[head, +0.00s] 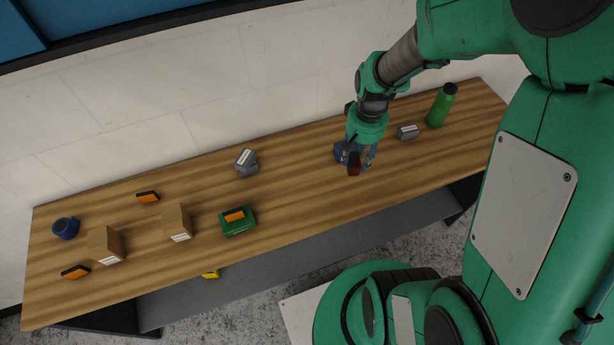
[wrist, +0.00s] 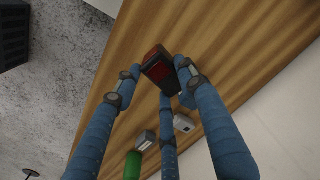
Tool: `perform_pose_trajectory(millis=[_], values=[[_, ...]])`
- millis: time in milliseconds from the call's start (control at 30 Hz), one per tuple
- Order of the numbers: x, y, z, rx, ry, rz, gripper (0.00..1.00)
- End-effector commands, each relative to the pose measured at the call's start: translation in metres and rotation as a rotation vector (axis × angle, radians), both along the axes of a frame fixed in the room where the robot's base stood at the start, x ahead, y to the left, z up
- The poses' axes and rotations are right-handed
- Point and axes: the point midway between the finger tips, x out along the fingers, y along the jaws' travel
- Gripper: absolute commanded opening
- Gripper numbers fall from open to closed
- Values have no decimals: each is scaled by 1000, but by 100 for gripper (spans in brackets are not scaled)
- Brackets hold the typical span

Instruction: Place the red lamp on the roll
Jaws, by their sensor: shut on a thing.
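The red lamp (wrist: 158,68), a small dark block with a red face, is pinched between the blue fingertips of my gripper (wrist: 155,72). In the head view the lamp (head: 354,166) shows below my gripper (head: 357,156), over the right half of the wooden table. I cannot tell how far it is above the wood. A blue round thing (head: 66,228) at the table's far left end looks like the roll, far from my gripper. It does not show in the wrist view.
The wooden table (head: 300,200) holds two cardboard boxes (head: 178,223), a green case (head: 238,222) with an orange-black block on top, other orange-black blocks (head: 148,197), grey boxes (head: 247,162) and a green bottle (head: 440,105). Bare wood lies left of my gripper.

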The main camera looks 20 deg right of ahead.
Motion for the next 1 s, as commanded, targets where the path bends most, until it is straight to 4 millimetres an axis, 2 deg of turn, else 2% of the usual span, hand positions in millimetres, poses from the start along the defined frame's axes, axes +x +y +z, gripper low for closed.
perform_pose_trajectory(millis=[33,200,500,700,1000], values=[[-5,14,-3,0,0,27,9],[-25,52,-17,0,1,106,9],[-63,104,-35,0,-1,228,9],[-79,119,-42,0,-1,270,9],[-83,123,-44,0,0,281,9]])
